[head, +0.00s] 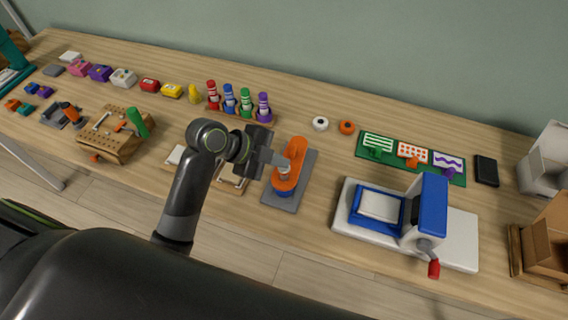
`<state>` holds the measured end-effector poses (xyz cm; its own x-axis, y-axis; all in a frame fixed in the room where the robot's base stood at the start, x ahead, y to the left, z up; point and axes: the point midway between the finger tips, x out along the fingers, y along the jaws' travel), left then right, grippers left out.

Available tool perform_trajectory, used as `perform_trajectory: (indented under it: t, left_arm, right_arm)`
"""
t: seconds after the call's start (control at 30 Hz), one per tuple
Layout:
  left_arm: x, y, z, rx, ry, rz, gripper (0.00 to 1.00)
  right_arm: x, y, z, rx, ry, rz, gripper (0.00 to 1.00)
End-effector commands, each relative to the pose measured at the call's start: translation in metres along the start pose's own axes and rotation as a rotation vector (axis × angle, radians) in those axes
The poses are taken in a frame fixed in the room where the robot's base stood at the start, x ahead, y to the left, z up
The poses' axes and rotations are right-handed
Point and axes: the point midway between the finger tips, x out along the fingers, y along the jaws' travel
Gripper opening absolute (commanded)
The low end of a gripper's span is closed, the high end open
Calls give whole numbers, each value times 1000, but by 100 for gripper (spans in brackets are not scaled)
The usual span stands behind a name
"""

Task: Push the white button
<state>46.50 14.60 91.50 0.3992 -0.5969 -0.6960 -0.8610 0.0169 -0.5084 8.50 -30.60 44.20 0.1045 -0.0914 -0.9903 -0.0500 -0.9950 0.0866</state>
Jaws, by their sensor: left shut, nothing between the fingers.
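I cannot tell for sure which thing is the white button. A small white round piece with a dark centre (320,123) lies on the workbench (330,215), behind and to the right of my left gripper. A white block with small coloured marks on top (123,77) stands in the row at the back left. My left gripper (284,161) is shut and empty. It shows against the upper part of an orange device with a blue base (285,181); whether it touches is unclear. My right gripper is not in view.
The orange device stands on a grey board (305,165). A white and blue machine with a red crank handle (460,235) is to the right. Coloured bottles (246,103) stand behind my left arm. A green board with cards (390,157) lies at the back right.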

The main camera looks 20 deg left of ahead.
Motion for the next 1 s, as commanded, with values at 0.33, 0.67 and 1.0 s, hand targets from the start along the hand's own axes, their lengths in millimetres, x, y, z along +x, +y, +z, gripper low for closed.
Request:
perform_trajectory:
  t: [0.33, 0.67, 1.0]
  left_arm:
    - [-13, -9, -8, -1, -2, 2, 0]
    - [-13, -10, -9, 0, -1, 1, 0]
    - [-29, -22, -21, 0, -1, 0, 0]
  right_arm:
    - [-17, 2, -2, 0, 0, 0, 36]
    - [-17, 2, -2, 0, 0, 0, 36]
    - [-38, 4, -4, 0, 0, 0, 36]
